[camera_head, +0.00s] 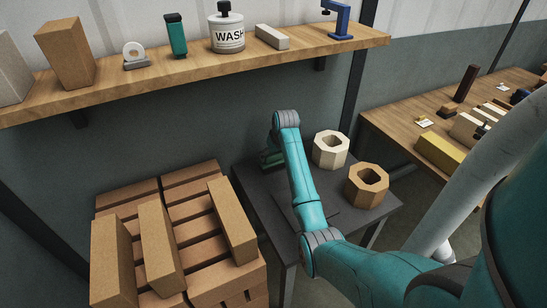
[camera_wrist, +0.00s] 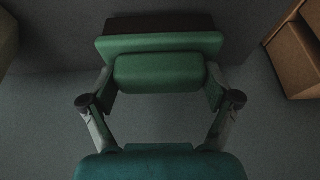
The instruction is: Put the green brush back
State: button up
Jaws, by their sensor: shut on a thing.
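The green brush (camera_wrist: 160,44) shows in the wrist view as a green block with a dark strip along its far side. My gripper (camera_wrist: 159,85) is shut on it, with one finger at each side of its near green part. In the head view my gripper is mostly hidden behind my teal arm, over the back left part of a dark table (camera_head: 255,195). Only a small dark green patch shows there, and I cannot tell from it whether the brush touches the table.
Two octagonal rings, cream (camera_head: 331,149) and tan (camera_head: 366,185), stand on the table's right. A wall shelf (camera_head: 120,83) above holds a green upright item (camera_head: 176,35), a WASH bottle (camera_head: 227,32) and others. A wooden bench (camera_head: 400,125) stands right.

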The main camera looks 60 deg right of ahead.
jog(key=shift+f, duration=0.6)
jog(key=o, duration=1.1)
jog(key=shift+f, duration=0.1)
jog(key=v, duration=1.2)
